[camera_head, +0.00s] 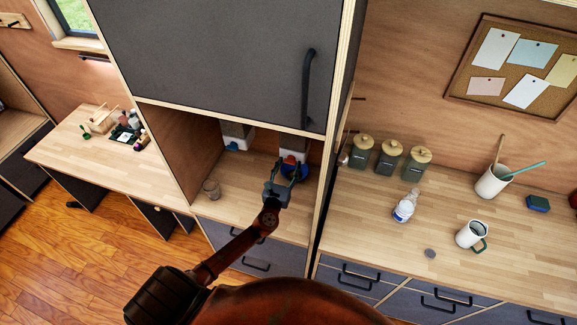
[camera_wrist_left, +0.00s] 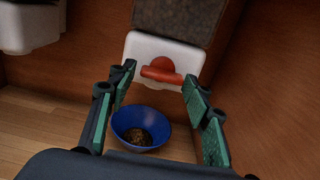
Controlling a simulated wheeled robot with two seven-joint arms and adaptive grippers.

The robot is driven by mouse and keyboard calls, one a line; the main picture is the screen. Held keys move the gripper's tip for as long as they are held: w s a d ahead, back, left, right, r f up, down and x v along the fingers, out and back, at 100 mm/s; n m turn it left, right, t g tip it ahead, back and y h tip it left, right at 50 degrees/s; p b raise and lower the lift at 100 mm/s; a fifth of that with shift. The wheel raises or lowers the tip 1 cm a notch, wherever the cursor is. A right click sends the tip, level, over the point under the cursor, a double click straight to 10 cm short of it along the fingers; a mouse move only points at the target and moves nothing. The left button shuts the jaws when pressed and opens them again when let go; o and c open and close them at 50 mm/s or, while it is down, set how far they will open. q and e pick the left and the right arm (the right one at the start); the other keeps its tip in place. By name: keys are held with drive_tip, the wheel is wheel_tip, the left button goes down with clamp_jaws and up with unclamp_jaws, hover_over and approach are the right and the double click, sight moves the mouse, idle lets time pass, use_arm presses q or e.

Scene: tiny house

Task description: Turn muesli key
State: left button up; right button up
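The muesli dispenser shows in the left wrist view as a white outlet (camera_wrist_left: 150,48) under a dark, grainy container (camera_wrist_left: 172,18). A red-orange key (camera_wrist_left: 162,72) is on the front of the outlet. A blue bowl (camera_wrist_left: 152,116) with some brown contents sits below it. My left gripper (camera_wrist_left: 158,78) is open, with its green-padded fingers apart on either side of the key's line of sight. I cannot tell whether either finger touches the key. In the head view my left gripper (camera_head: 286,168) reaches into the cupboard niche and partly hides the dispenser (camera_head: 294,142). My right gripper is out of view.
A second dispenser (camera_head: 236,133) with a blue key is left in the niche. A glass (camera_head: 211,187) stands on the niche floor. The upper cupboard door (camera_head: 220,50) overhangs the niche, and a side panel (camera_head: 335,120) bounds it right. Jars (camera_head: 389,156) stand beyond.

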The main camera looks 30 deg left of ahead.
use_arm(q)
drive_tip(key=shift+o, duration=1)
drive_tip(key=shift+s, duration=0.1)
drive_tip(key=v, duration=1.1)
drive_tip(key=shift+s, duration=0.4)
